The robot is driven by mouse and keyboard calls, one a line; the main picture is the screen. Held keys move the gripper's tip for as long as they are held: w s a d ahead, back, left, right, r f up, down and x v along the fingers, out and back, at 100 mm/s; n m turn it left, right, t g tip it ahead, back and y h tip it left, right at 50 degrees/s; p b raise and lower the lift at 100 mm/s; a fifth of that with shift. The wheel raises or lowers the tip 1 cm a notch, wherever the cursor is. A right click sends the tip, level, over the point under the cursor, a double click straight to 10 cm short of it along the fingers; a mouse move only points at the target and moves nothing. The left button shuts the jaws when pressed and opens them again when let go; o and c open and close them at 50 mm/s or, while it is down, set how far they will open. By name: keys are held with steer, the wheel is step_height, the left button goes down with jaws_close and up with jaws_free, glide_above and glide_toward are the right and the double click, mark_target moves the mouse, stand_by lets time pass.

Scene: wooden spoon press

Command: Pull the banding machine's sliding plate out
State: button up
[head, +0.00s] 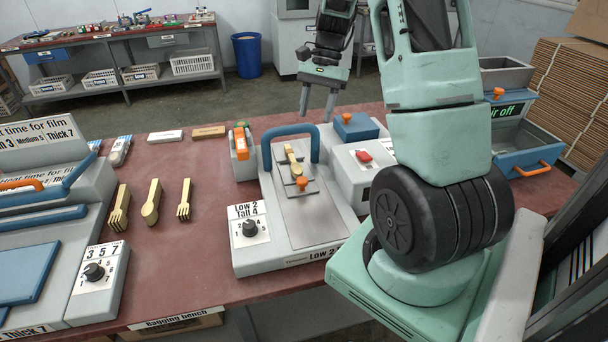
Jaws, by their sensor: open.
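The banding machine (247,257) is a pale grey unit on the red bench, with a blue arched handle (290,130) standing over its back part. Its sliding plate (318,222) is a flat grey metal plate on top, with an orange knob (302,183). Light wooden cutlery (291,156) lies on the machine behind the knob. My gripper (317,113) points down, open and empty, beyond the blue handle and away from the knob in the picture. How far above the bench its fingertips are, I cannot tell.
A grey box with a red switch (363,156) and a blue block with an orange knob (355,127) stand right of the machine. An orange-topped dispenser (242,146) stands at its left. Wooden cutlery (150,203) lies on open bench (200,250) further left.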

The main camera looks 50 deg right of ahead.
mark_target(303, 179)
steer(key=p+x, duration=0.1)
steer(key=x, duration=1.6)
steer(key=shift+s+d+f+p, duration=0.1)
steer(key=shift+f+p, duration=0.1)
steer(key=shift+p, duration=0.2)
jaws_close()
